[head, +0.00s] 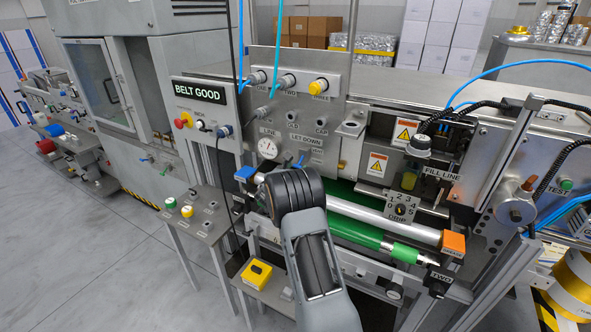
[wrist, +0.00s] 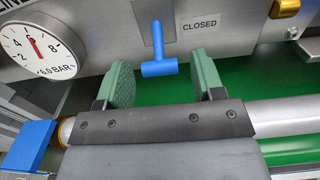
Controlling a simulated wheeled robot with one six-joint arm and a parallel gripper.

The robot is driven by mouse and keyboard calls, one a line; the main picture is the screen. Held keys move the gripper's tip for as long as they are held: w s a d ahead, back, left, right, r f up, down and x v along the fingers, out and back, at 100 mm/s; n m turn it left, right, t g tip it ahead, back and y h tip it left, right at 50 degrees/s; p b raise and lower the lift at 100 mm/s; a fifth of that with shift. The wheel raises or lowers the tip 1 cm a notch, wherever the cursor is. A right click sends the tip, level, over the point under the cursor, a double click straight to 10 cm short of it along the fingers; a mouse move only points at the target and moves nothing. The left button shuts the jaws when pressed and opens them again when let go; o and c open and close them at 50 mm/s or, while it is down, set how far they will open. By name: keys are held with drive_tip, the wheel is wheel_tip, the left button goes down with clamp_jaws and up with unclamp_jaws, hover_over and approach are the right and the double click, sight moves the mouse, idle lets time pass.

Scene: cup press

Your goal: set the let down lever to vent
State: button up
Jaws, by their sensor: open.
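The let down lever (wrist: 158,66) is a blue T-shaped handle on the grey panel, with its crossbar hanging down in the wrist view. A CLOSED label (wrist: 199,25) sits to its right. My gripper (wrist: 164,76) is open, with its two green pads on either side of the crossbar and apart from it. In the head view a bit of the blue lever (head: 300,159) shows below the LET DOWN lettering; my arm hides my fingers there. No VENT label can be read.
A pressure gauge (wrist: 37,51) is left of the lever, its needle near upright. A blue block (wrist: 28,146) sits at the lower left. A silver roller (head: 385,220) and green belt run below the panel. A brass-coloured part (wrist: 285,8) is at the upper right.

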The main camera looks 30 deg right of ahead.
sight(301, 159)
drive_tip(key=c, duration=0.9)
wheel_tip(301, 159, up, 3)
drive_tip(key=g+y+p, duration=0.1)
drive_tip(key=y+p, duration=0.1)
drive_tip(key=p, duration=0.3)
drive_tip(key=shift+s+a+f, duration=0.1)
drive_tip(key=shift+a+f, duration=0.05)
drive_tip(key=shift+c, duration=0.2)
drive_tip(key=y+p, duration=0.1)
drive_tip(key=p, duration=0.1)
drive_tip(key=r+g+y+p, duration=0.1)
drive_tip(key=p, duration=0.2)
drive_tip(key=shift+r+y, duration=0.3)
drive_tip(key=shift+r+g+y+p, duration=0.35)
drive_tip(key=shift+g+y+p, duration=0.3)
drive_tip(key=shift+y, duration=0.25)
drive_tip(key=shift+w+d+r+g+y, duration=0.15)
drive_tip(key=shift+d+r+g+y, duration=0.15)
drive_tip(key=shift+y, duration=0.3)
drive_tip(key=shift+w+d+r+g+y, duration=0.15)
drive_tip(key=shift+r+g+y, duration=0.2)
drive_tip(key=shift+y, duration=0.25)
drive_tip(key=o, duration=0.9)
